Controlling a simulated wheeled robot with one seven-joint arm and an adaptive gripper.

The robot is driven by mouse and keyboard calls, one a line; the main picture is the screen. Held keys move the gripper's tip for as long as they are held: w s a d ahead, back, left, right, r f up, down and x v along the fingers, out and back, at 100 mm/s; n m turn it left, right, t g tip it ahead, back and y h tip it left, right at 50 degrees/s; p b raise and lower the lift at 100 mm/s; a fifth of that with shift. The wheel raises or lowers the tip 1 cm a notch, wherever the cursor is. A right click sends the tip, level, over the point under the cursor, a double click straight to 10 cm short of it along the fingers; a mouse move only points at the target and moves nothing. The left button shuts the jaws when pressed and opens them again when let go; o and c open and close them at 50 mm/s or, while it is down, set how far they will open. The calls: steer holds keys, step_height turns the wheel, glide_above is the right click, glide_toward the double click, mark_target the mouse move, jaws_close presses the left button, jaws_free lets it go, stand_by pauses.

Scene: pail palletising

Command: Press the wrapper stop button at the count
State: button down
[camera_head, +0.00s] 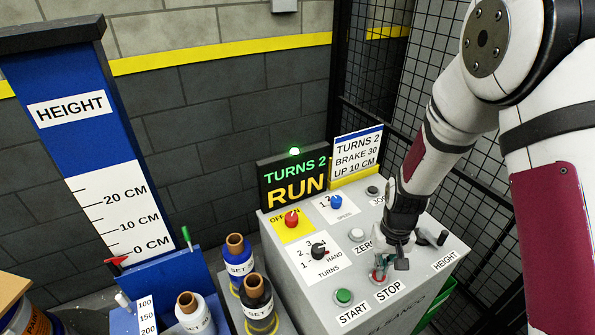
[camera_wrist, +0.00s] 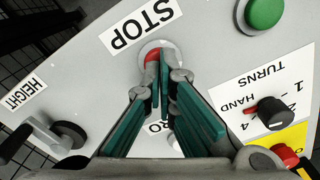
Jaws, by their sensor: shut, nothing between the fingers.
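The red stop button (camera_head: 378,276) is on the grey control panel, above its STOP label. My gripper (camera_head: 391,264) is shut and empty, with its fingertips pointing down at the button. In the wrist view the closed fingers (camera_wrist: 163,62) cover most of the button, and a red part of it (camera_wrist: 152,57) shows beside them. I cannot tell whether the fingertips touch it. The black display (camera_head: 293,182) reads TURNS 2 and RUN, with a lit green lamp (camera_head: 294,151) on top. A sign (camera_head: 357,149) reads TURNS 2, BRAKE 30, UP 10 CM.
The green start button (camera_head: 343,296) is left of the stop button. A turns knob (camera_head: 318,250), a red on/off switch (camera_head: 291,219) and a height crank (camera_head: 441,238) are nearby. A blue height scale (camera_head: 105,190) and several film rolls (camera_head: 239,262) stand left. Mesh fencing is behind.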

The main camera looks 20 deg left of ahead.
steer(key=shift+f, duration=0.5)
steer(key=shift+r, duration=0.1)
steer(key=shift+r+p, duration=0.95)
steer(key=shift+r, duration=2)
